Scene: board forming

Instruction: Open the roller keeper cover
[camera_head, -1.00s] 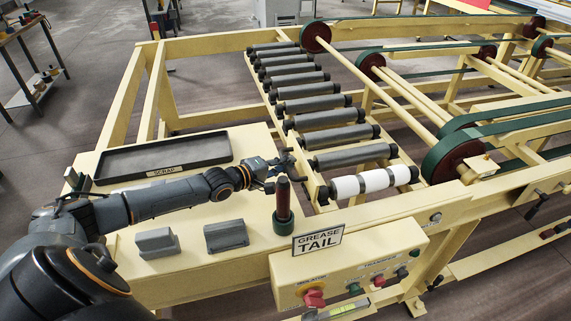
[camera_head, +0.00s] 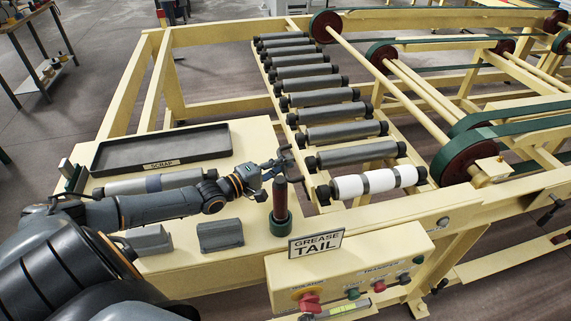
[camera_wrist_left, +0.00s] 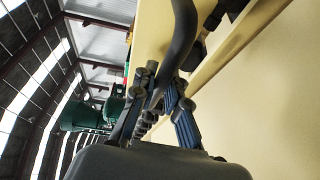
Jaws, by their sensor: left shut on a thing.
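My left gripper (camera_head: 280,164) is beside the near left end of the roller bed, just behind the dark red upright grip in a green base (camera_head: 280,203). In the left wrist view my left gripper (camera_wrist_left: 160,102) is shut around a dark curved bar (camera_wrist_left: 181,42) that runs upward out of the picture. I cannot tell whether this bar belongs to the roller keeper cover. In the head view the cover is not clearly distinguishable around the small dark fingers. My right gripper is not in view.
Several grey rollers (camera_head: 335,133) lie in the bed; the nearest roller (camera_head: 364,184) has white bands. A scrap tray (camera_head: 160,149) and a grey roller (camera_head: 140,186) lie on the cream table. Grey blocks (camera_head: 220,235) and the control box (camera_head: 350,270) stand in front.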

